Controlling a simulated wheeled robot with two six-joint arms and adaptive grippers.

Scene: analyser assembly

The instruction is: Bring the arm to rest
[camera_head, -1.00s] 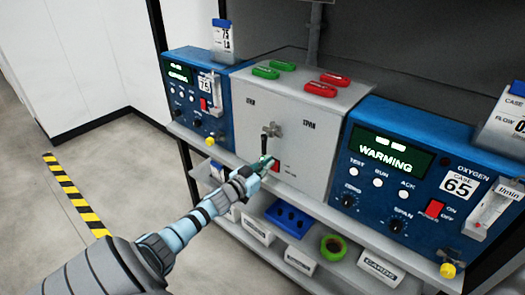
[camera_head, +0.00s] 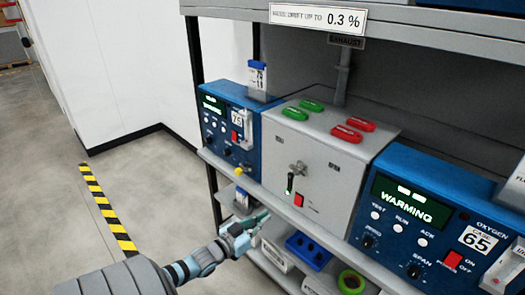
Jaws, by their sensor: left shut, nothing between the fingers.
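My left arm comes in from the lower left. Its gripper (camera_head: 257,220) is shut and empty, in front of the shelf edge and below the grey box. The grey box (camera_head: 312,165) stands between two blue analysers and has a lever handle (camera_head: 291,182) and a red switch (camera_head: 299,200) on its front. The gripper is apart from the lever, below and to its left. My right gripper is not in view.
The right blue analyser (camera_head: 430,200) reads WARMING; a smaller blue analyser (camera_head: 232,125) stands at the left. Red and green tags lie on the grey box. The lower shelf holds a blue holder (camera_head: 308,250) and green tape roll (camera_head: 351,282). Floor at left is clear beside a striped strip (camera_head: 105,205).

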